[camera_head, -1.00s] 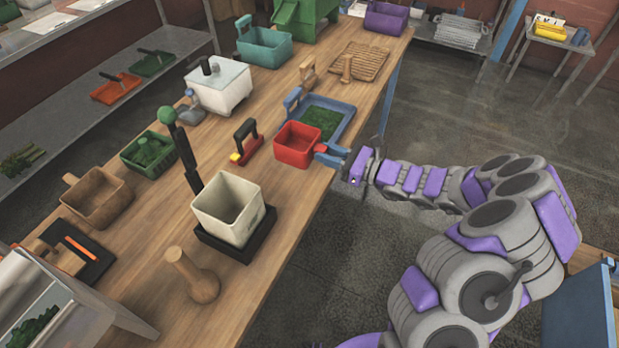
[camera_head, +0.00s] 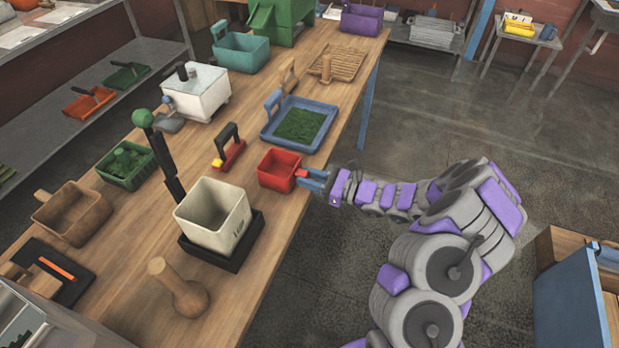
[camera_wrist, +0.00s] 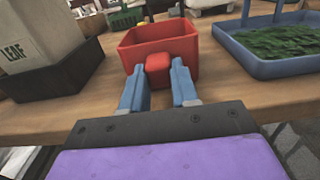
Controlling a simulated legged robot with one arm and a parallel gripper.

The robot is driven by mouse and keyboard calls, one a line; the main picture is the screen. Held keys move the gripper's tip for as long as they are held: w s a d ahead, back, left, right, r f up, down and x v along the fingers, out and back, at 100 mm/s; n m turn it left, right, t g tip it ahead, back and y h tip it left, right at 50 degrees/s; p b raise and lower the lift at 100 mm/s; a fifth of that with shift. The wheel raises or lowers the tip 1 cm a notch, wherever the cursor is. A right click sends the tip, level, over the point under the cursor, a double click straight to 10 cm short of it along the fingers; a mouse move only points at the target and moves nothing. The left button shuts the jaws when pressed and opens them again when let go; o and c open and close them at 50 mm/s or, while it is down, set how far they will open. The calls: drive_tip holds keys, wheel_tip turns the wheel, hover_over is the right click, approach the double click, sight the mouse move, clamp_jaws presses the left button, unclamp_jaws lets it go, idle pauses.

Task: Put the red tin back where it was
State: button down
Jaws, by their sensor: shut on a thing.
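The red tin (camera_head: 278,170) is an open, empty-looking square box near the right edge of the wooden table. My gripper (camera_head: 303,178) reaches in from the right and is shut on the tin's red handle. In the wrist view the red tin (camera_wrist: 160,42) is straight ahead, upright, with its red knob-like handle (camera_wrist: 158,65) between my blue fingers (camera_wrist: 158,85). I cannot tell whether the tin's base touches the table or hangs just above it.
A blue tray (camera_head: 322,140) with green leaves lies just behind the tin. A cream LEAF bin (camera_head: 215,222) on a black base (camera_head: 246,247) stands in front-left. A red and black hand tool (camera_head: 229,157) lies left of the tin. A wooden pestle-like piece (camera_head: 182,290) stands nearer.

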drive_tip(key=c, duration=1.1)
unclamp_jaws()
drive_tip(key=shift+f, duration=0.1)
drive_tip(key=shift+o, duration=1.3)
drive_tip(key=shift+d, duration=0.2)
